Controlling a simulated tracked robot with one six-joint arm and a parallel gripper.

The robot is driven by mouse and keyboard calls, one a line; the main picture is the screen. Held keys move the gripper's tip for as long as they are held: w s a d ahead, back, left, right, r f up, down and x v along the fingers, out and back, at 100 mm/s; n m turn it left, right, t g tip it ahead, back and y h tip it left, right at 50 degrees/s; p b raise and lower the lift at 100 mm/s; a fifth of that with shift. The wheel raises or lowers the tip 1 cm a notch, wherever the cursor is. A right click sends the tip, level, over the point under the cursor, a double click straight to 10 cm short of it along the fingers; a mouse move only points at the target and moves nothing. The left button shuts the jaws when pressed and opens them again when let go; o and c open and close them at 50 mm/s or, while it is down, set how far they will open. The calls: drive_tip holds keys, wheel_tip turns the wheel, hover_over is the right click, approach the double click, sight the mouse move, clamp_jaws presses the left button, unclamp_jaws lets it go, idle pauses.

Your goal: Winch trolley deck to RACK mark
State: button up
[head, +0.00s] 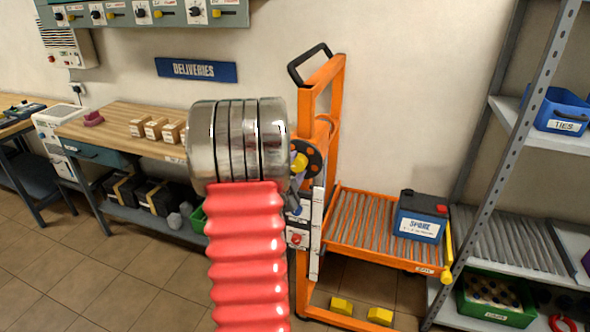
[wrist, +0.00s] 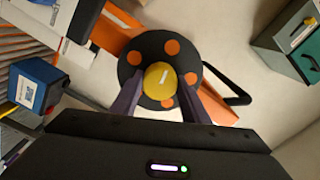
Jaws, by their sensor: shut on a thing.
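The orange trolley (head: 335,110) stands in the middle of the head view. Its roller deck (head: 350,215) carries a dark blue, red-cornered battery labelled SPARE (head: 420,217). A black winch wheel with orange spots (wrist: 171,48) has a round yellow knob (wrist: 159,80) in front of it. My gripper (wrist: 159,88) has one finger on each side of the knob and is shut on it. In the head view the wheel (head: 312,158) is partly covered by my arm. A white marked plate (head: 316,235) runs down the mast; I cannot read a RACK mark there.
A grey rack with a roller shelf (head: 515,238) stands right beside the deck. A yellow bar (head: 447,250) is at the deck's right end. Yellow blocks (head: 380,316) lie on the trolley's base. A workbench (head: 110,123) is at left.

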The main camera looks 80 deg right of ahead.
drive_tip(key=shift+m, duration=0.4)
drive_tip(key=o, duration=1.1)
drive_tip(key=shift+c, duration=0.2)
drive_tip(key=w+a, duration=0.1)
drive_tip(key=a, duration=1.2)
drive_tip(key=shift+w+a, duration=0.15)
drive_tip(key=shift+a, duration=0.2)
